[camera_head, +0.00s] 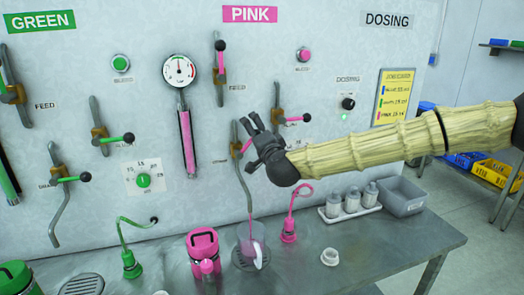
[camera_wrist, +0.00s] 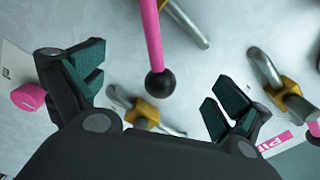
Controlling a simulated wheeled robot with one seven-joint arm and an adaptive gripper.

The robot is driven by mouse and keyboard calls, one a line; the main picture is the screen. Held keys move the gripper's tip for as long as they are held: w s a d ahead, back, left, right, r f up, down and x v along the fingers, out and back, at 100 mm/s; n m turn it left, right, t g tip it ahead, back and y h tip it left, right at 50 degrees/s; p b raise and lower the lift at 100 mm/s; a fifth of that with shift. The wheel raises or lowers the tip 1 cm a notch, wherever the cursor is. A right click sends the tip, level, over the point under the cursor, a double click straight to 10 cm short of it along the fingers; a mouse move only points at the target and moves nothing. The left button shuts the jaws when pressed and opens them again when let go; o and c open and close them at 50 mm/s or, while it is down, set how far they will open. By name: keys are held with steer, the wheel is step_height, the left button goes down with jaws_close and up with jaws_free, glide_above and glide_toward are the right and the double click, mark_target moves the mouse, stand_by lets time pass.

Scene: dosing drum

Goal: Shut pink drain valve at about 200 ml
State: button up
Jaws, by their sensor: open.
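The pink drain valve's pink lever (camera_head: 243,146) shows beside my gripper (camera_head: 261,120), which partly hides the valve. In the wrist view a pink lever (camera_wrist: 152,35) ends in a black ball (camera_wrist: 160,84) between the spread fingers of my gripper (camera_wrist: 155,88). The gripper is open, and neither finger visibly touches the ball. The drain pipe (camera_head: 249,185) runs down to a clear beaker (camera_head: 242,236) on the bench. Pink liquid shows in and above the beaker; its level against any marks is too small to read.
A pink feed valve (camera_head: 220,72) and a pink bleed valve (camera_head: 280,120) sit close by on the panel. A pink canister (camera_head: 203,243) and a pink-hosed fitting (camera_head: 289,232) flank the beaker. A bottle tray (camera_head: 350,206) and grey bin (camera_head: 402,197) stand right.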

steer(key=shift+f, duration=0.15)
steer(key=shift+d+f+b, duration=0.15)
steer(key=shift+f+b, duration=0.15)
steer(key=shift+b, duration=0.15)
steer(key=shift+w+d+f, duration=0.1)
